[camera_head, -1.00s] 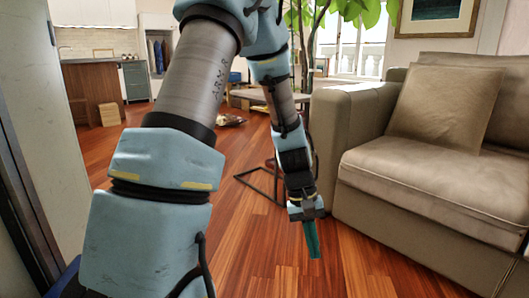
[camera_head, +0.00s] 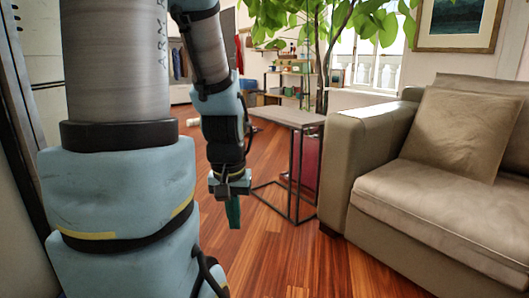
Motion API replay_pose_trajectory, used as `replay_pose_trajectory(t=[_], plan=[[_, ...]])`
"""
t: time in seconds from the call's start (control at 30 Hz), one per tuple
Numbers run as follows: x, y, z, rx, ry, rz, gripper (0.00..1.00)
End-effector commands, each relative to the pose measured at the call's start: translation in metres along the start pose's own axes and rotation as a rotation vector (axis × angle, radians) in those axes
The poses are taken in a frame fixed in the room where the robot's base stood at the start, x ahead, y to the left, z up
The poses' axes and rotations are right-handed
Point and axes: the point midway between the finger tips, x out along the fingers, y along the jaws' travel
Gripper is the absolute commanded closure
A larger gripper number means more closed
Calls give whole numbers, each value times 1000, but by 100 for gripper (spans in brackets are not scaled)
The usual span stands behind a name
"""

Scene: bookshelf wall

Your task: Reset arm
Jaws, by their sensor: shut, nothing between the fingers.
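My arm stands at the left of the head view, light blue and grey, and bends over at the top. Its forearm hangs down at the middle left. My gripper (camera_head: 234,212) points down at its end, with teal fingers shut and nothing between them. It hangs above the wooden floor, left of the side table and touching nothing that I can see. My arm hides part of the room behind it.
A beige sofa (camera_head: 455,210) with a cushion (camera_head: 459,132) fills the right. A small side table (camera_head: 290,117) with a thin black frame stands beside it. A leafy plant (camera_head: 330,20) and shelves (camera_head: 297,68) are behind. The wooden floor (camera_head: 280,255) in front is clear.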

Motion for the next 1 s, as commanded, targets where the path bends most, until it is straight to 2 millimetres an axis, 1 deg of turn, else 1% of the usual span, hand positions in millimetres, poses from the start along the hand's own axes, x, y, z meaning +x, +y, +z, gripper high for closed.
replay_pose_trajectory(t=[0.03, 0.1, 0.7, 0.8, 0.9, 1.0], plan=[[-30, 0, -4, 0, 0, 0, 100], [-53, 0, -8, 0, 0, 0, 100], [-235, 1, -33, 0, 0, 1, 100], [-262, 1, -37, 0, -1, 1, 100], [-281, 1, -40, 0, -1, 1, 100], [-293, 1, -41, 0, -1, 1, 100]])
